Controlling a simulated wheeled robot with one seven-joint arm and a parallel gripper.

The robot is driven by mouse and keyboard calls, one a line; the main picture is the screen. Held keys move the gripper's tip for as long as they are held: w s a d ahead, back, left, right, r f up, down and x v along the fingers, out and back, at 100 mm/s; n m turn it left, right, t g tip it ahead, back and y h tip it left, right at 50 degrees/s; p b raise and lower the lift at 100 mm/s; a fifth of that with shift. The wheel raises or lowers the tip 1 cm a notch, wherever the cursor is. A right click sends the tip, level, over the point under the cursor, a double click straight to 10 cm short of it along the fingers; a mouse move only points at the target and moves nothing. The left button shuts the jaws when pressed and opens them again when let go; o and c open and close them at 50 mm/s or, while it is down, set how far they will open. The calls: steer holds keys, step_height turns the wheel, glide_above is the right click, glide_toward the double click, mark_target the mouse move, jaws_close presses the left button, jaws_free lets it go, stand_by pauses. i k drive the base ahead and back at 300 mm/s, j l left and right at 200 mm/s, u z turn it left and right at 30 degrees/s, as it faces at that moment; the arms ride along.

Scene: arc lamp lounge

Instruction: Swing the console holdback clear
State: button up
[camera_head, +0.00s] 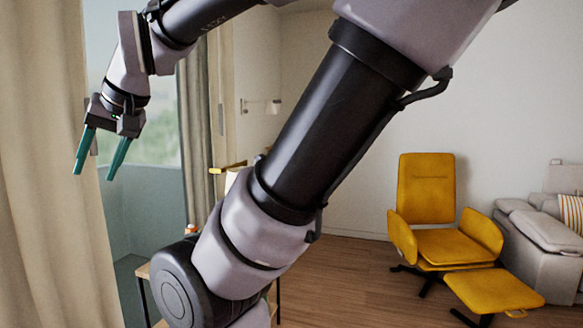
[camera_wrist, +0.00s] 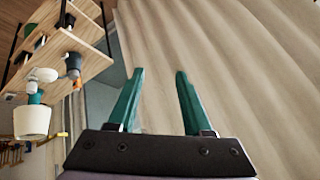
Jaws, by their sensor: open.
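My gripper (camera_head: 95,172) is open and empty at the left, in front of the window gap beside the near beige curtain. In the wrist view its two teal fingers (camera_wrist: 160,72) stand apart with pale curtain folds behind them. A yellow, brass-like bar (camera_head: 228,168) sticks out near the far curtain, low and right of my gripper; it looks like the holdback, but I cannot be sure. A similar yellow piece (camera_wrist: 50,138) shows at the wrist view's left edge. My arm partly hides the wooden console (camera_head: 143,270); its shelves also show in the wrist view (camera_wrist: 92,58).
The near curtain (camera_head: 45,150) hangs close to my gripper. A white pot (camera_wrist: 32,121) and small items are near the shelves. A yellow armchair (camera_head: 428,190), footstool (camera_head: 492,290) and grey sofa (camera_head: 540,245) stand right; wooden floor lies open between.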

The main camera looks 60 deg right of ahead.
mark_target(238, 165)
steer(key=z, duration=1.45)
steer(key=u, duration=0.25)
steer(key=i+l+u, duration=0.5)
steer(key=l+u, duration=0.15)
steer(key=i+l, duration=0.2)
steer(key=l, duration=0.2)
steer(key=i+l+u, duration=0.1)
steer(key=l, duration=0.3)
steer(key=i+l, duration=0.25)
steer(key=l, duration=0.2)
steer(key=i+l, duration=0.15)
steer(key=l, duration=0.25)
steer(key=i+l+u, duration=0.1)
steer(key=l, duration=0.35)
steer(key=i+l, duration=0.25)
steer(key=l, duration=0.2)
steer(key=i+l+u, duration=0.1)
steer(key=l, duration=0.3)
steer(key=i+l, duration=0.2)
steer(key=l, duration=0.25)
